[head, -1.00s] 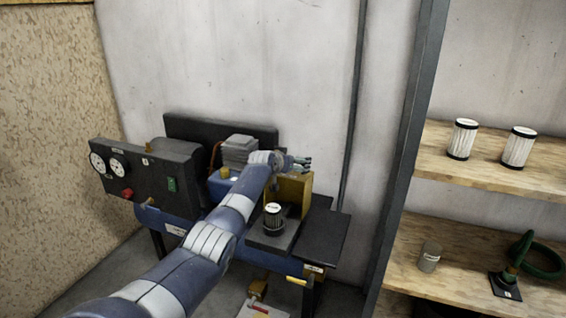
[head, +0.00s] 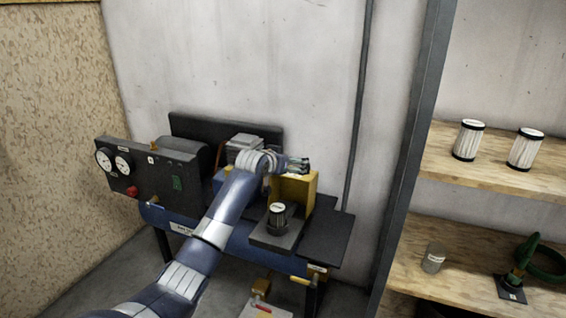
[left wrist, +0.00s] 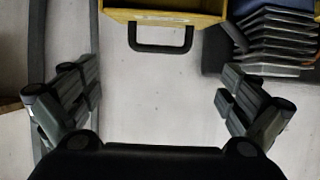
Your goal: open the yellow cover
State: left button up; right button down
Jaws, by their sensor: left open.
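The yellow cover (head: 300,185) stands raised behind a white-and-black filter (head: 277,212), its hollow side facing me. The filter sits upright on the dark plate of the blue machine. My left gripper (head: 296,165) is at the top edge of the cover, at its back. In the left wrist view, the cover (left wrist: 205,8) fills the top, with its black handle (left wrist: 160,48) toward the gripper. The left gripper (left wrist: 158,103) is open; its fingers are wide apart, with the handle beyond them, untouched. My right gripper is not in view.
The machine has a dark gauge panel (head: 150,172) on the left and a grey motor block (head: 243,148) near my wrist. A dark flat plate (head: 325,238) lies to the right. Wooden shelves (head: 500,165) with filters stand at far right, behind a metal post.

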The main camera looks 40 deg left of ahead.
pick_arm(q)
jog(key=shift+v, duration=1.15)
jog(key=shift+f, duration=0.1)
